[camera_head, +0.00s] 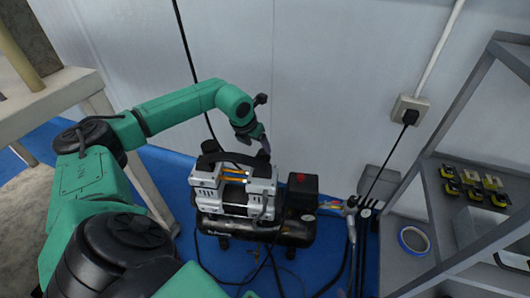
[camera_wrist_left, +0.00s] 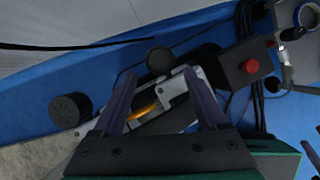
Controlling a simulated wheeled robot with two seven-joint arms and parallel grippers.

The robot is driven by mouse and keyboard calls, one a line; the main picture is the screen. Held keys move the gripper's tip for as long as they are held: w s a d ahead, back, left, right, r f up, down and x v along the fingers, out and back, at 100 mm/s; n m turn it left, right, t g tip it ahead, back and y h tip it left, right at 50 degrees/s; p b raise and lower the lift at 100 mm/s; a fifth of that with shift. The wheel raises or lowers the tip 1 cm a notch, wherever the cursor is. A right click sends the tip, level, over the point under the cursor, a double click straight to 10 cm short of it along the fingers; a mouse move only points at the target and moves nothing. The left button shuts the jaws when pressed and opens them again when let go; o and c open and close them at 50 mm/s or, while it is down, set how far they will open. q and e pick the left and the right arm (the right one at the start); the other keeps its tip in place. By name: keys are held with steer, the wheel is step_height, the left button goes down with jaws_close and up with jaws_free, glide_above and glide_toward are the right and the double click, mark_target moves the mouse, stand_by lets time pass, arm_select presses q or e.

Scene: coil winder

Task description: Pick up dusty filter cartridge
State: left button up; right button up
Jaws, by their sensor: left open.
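A black-and-silver air compressor (camera_head: 235,190) stands on the blue floor by the wall; its top also shows in the left wrist view (camera_wrist_left: 172,87). In that view a dark round ribbed part (camera_wrist_left: 70,110), which looks like a filter cartridge, sits left of my fingers. A second dark round part (camera_wrist_left: 160,62) lies beyond and between the fingertips. I cannot tell which is the dusty one. My left gripper (camera_head: 263,146) is above the compressor's back side; its spread fingers (camera_wrist_left: 163,74) hold nothing. My right gripper is out of view.
A metal shelf (camera_head: 430,190) with small yellow-and-black items stands at the right. A blue tape roll (camera_head: 414,240) lies near its foot. Cables and a wall socket (camera_head: 410,109) are right of the compressor. A pale table (camera_head: 50,100) is at the left.

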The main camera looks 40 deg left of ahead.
mark_target(263, 152)
arm_select(q)
steer(key=b+x, duration=0.2)
steer(key=x, duration=0.4)
steer(key=shift+w+r, duration=0.15)
steer(key=shift+w, duration=0.05)
steer(key=shift+r, duration=0.1)
steer(key=shift+c, duration=1)
jaws_close()
